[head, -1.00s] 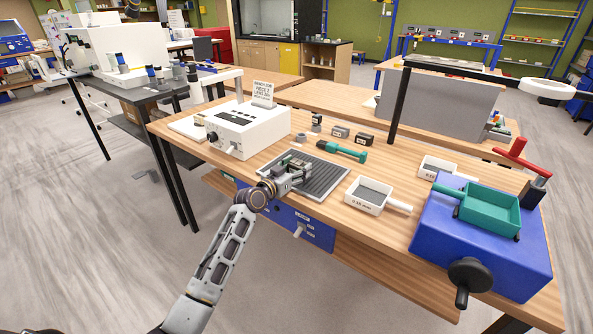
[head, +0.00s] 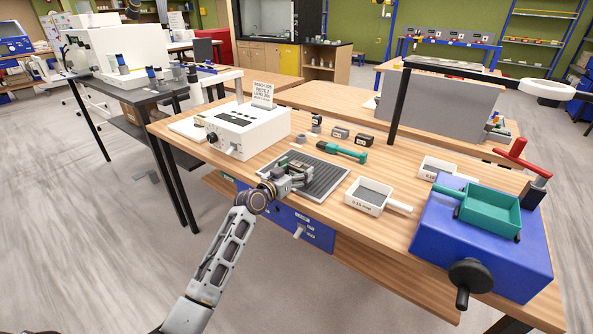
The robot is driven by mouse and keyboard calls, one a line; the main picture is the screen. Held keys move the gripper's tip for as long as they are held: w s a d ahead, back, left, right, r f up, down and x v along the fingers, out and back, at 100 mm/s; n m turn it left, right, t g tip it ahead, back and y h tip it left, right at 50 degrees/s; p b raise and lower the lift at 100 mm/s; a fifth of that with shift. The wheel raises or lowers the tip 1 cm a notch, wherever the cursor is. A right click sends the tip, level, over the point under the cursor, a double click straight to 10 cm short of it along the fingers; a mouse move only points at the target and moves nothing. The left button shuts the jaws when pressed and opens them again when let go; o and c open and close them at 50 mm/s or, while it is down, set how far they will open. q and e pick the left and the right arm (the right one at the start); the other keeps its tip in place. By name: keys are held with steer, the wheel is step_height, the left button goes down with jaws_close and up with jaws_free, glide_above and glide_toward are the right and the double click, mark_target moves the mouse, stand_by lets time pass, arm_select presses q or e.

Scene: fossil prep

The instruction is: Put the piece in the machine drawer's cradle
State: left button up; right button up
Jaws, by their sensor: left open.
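My left gripper (head: 300,178) is open over the near left part of a dark ribbed mat (head: 328,177) on the wooden table. A small dark, greenish object (head: 297,163) shows just beyond its fingers; the gripper partly hides it, and I cannot tell whether they touch or whether it is the piece. A white machine (head: 248,132) with a knob and a card on top stands to the left of the mat. I cannot make out an open drawer or a cradle on it. My right gripper is not in view.
A green-handled tool (head: 343,152) and several small dark blocks (head: 340,133) lie behind the mat. A white handled tray (head: 367,196) sits to its right. A blue machine (head: 475,250) with a green tray (head: 490,212) and black crank fills the table's right end.

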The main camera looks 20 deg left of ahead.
mark_target(295, 170)
arm_select(q)
steer(key=shift+r, duration=0.1)
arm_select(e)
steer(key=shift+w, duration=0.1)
arm_select(q)
steer(key=shift+s, duration=0.1)
steer(key=shift+s+a, duration=0.15)
steer(key=shift+s, duration=0.05)
steer(key=shift+v, duration=5.7)
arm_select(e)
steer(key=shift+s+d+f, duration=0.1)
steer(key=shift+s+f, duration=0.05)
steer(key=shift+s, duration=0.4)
